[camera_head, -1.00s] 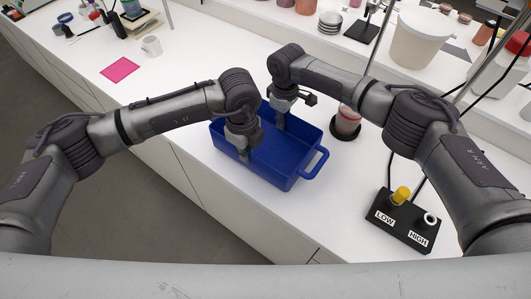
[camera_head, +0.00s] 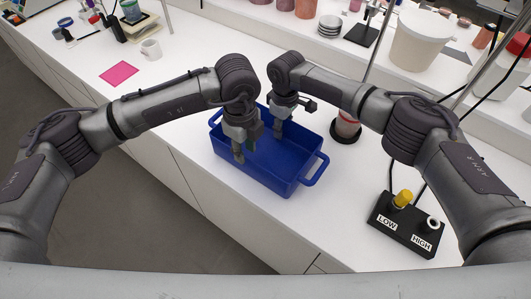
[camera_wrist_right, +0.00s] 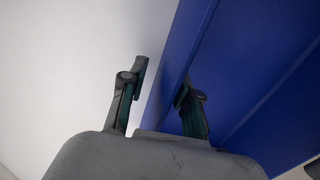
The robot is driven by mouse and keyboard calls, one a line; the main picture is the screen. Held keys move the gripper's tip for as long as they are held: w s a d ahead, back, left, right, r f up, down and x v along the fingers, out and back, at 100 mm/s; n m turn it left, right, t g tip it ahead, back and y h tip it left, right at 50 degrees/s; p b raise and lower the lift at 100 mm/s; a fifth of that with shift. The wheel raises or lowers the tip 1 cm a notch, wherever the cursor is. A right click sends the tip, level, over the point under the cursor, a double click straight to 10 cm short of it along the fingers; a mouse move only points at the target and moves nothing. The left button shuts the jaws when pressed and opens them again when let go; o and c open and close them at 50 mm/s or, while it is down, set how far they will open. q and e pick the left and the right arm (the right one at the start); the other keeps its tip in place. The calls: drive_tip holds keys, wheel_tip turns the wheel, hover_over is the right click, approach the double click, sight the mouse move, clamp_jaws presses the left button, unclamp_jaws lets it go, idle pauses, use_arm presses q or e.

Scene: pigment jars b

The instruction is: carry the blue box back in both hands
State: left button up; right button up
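The blue box (camera_head: 268,187) is an open tray with a loop handle at its right end. It sits on the white counter. My left gripper (camera_head: 246,150) is at its near long wall, fingers apart around the rim, one outside and one inside. My right gripper (camera_head: 278,127) is at the far wall, fingers pointing down. In the right wrist view, my right gripper's fingers (camera_wrist_right: 164,85) are spread on either side of the blue wall (camera_wrist_right: 190,45), with a small gap at the outer finger. Parts of the far rim are hidden by my arms.
A jar with red contents (camera_head: 346,127) stands on a dark round base close to the box's right end. A black LOW/HIGH switch box (camera_head: 405,226) is at the right. A pink square (camera_head: 118,73) and a white mug (camera_head: 151,49) lie left. The counter's front edge is near the box.

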drive_tip(key=shift+r, duration=0.2)
use_arm(q)
wheel_tip(320, 180, up, 7)
drive_tip(key=shift+r, duration=0.2)
use_arm(e)
wheel_tip(320, 180, up, 12)
drive_tip(key=shift+f, duration=0.2)
use_arm(q)
drive_tip(key=shift+s+f, duration=0.1)
use_arm(e)
drive_tip(key=shift+f, duration=0.1)
